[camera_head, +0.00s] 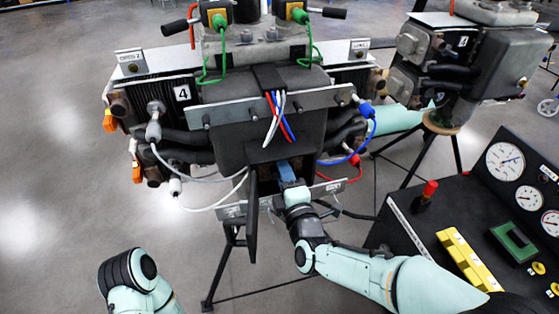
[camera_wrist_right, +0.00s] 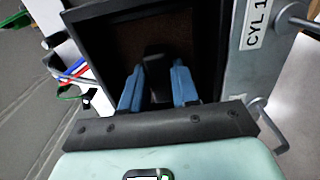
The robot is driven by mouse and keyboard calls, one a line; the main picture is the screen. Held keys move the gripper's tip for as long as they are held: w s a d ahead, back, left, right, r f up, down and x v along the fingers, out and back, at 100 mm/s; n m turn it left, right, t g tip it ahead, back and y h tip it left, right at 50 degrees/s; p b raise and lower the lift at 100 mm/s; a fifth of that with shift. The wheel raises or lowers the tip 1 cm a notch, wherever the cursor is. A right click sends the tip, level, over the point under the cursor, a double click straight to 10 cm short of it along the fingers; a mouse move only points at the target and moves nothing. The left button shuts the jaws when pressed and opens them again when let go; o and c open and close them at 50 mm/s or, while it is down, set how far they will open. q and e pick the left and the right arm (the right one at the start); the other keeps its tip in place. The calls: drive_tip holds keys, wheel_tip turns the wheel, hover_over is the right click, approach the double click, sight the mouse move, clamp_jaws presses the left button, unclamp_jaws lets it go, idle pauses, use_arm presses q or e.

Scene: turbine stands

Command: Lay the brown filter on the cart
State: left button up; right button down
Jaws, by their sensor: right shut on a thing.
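The brown filter (camera_wrist_right: 190,25) shows in the right wrist view as a dark brown face inside a black-framed opening in the turbine unit. A small dark handle (camera_wrist_right: 155,62) stands out from it. My right gripper (camera_wrist_right: 157,88) has its two blue fingers on either side of this handle, shut on it. In the head view my right gripper (camera_head: 287,172) reaches into the opening low on the unit, and the filter is hidden there. The dark cart (camera_head: 395,215) with gauges stands at the right. My left arm shows at the bottom left, but its gripper is out of view.
An open black door (camera_head: 252,215) hangs left of my right gripper. White, blue and red cables loop around the turbine unit (camera_head: 235,125). The cart holds a yellow block (camera_head: 465,258), a green frame (camera_head: 514,242) and a red-topped knob (camera_head: 429,190). Floor at the left is clear.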

drive_tip(key=shift+s+d, duration=0.1)
drive_tip(key=shift+s, duration=0.15)
drive_tip(key=shift+v, duration=0.8)
